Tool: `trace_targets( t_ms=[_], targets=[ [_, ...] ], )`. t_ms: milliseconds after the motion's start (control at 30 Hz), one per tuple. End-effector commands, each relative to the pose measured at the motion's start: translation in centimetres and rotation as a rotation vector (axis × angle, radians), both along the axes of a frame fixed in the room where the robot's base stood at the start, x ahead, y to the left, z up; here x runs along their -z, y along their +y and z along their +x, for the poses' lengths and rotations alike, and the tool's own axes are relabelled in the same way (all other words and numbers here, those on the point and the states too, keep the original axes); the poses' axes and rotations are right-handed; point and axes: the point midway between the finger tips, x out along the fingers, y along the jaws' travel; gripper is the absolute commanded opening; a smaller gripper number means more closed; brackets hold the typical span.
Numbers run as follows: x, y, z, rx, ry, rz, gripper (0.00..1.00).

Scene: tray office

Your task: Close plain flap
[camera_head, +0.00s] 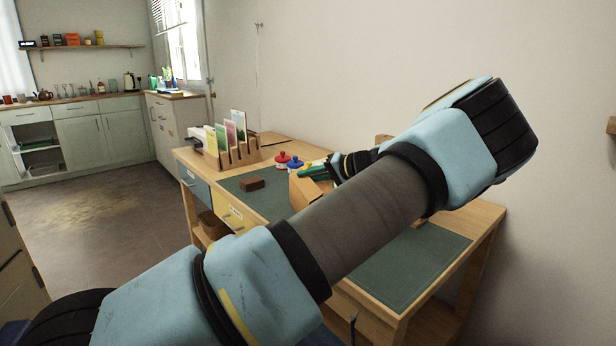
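A tan box (299,190), apparently cardboard, stands on the wooden desk (483,214), mostly hidden behind my arm. A small tan piece (383,138) shows above my arm and may be a raised flap of it. I cannot make out which flap is the plain one. My gripper (313,172), with dark green fingers, is at the box's upper left side, over or beside it. Contact with the box and the gap between the fingers are too small to tell.
On the desk are a red-topped pot (282,162), a blue-topped pot (295,164), a brown block (251,184) and a wooden rack (240,155) with cards. Green mats (412,268) cover part of the desk. A wall stands behind. The floor (95,215) at left is clear.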

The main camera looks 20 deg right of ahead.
Motion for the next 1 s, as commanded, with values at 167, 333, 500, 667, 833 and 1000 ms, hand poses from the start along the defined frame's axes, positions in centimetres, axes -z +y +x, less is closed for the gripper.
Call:
trace_targets(
  t_ms=[167,333,500,667,833,1000],
  targets=[
    [0.0,0.0,0.0,0.0,0.0,0.0,0.34],
    [0.0,0.0,0.0,0.001,0.0,-0.001,0.34],
    [0.1,-0.1,0.0,0.002,0.001,-0.001,0.34],
    [0.0,0.0,0.0,0.002,0.0,-0.025,0.34],
    [-0.5,0.3,-0.1,0.0,-0.006,-0.137,0.34],
    [-0.9,0.9,-0.1,-0.002,-0.017,-0.309,0.34]
  ],
)
